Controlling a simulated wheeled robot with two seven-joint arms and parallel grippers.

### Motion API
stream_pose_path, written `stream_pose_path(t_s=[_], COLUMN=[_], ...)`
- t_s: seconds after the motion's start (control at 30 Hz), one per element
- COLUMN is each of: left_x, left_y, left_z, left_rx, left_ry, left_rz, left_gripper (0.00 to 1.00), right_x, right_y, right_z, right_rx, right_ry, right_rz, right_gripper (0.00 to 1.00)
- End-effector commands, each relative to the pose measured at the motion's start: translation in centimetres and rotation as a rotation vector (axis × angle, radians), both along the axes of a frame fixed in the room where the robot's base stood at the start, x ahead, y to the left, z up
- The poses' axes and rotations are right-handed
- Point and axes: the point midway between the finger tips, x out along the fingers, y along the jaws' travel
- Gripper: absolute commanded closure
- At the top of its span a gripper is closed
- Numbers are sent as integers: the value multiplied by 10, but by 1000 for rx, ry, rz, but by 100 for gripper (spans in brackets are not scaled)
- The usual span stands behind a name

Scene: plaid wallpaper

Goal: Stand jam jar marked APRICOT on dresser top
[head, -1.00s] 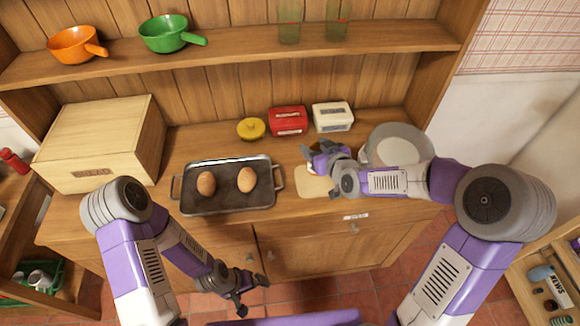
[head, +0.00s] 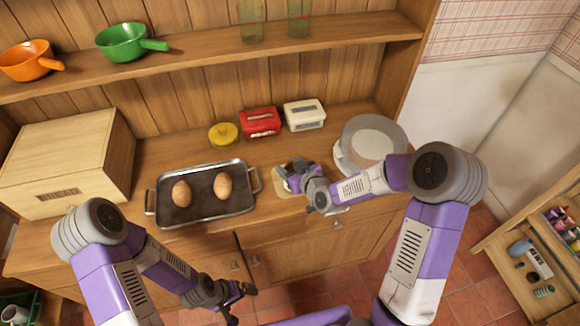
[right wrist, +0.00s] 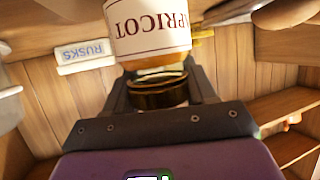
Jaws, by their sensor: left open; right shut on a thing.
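The jam jar marked APRICOT (right wrist: 150,32) shows close up in the right wrist view, with its label upside down in the picture and a dark gold band (right wrist: 155,92) between my fingers. My right gripper (right wrist: 160,82) is shut on it. My left gripper (head: 240,300) is open and empty, low in front of the dresser doors.
A yellow-lidded pot (head: 223,135), a red tin (head: 261,122) and a white tin (head: 304,115) stand behind. A round grey item (head: 372,140) is at right, a bread bin (head: 62,165) at left.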

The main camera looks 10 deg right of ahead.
Motion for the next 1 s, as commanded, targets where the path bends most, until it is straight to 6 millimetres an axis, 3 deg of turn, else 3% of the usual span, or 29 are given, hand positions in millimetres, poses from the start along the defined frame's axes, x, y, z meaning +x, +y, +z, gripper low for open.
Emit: stream_pose_path(t_s=[0.03,0.07,0.2,0.6,0.77,1.0], left_x=[0,0,0,0,0,0], left_y=[0,0,0,0,0,0], left_z=[-3,-2,-2,4,4,9], left_rx=[0,0,0,0,0,0], left_ry=[0,0,0,0,0,0], left_rz=[0,0,0,0,0,0], left_gripper=[1,1,1,1,1,1], right_x=[0,0,0,-1,-26,-75], right_y=[0,0,0,-1,-10,-29], right_z=[-2,-2,-1,3,14,36], right_rx=[0,0,0,0,-3,-3], right_ry=[-2,1,1,1,0,-1], right_rz=[0,0,0,0,-1,-3], right_gripper=[85,40,19,19,19,19])
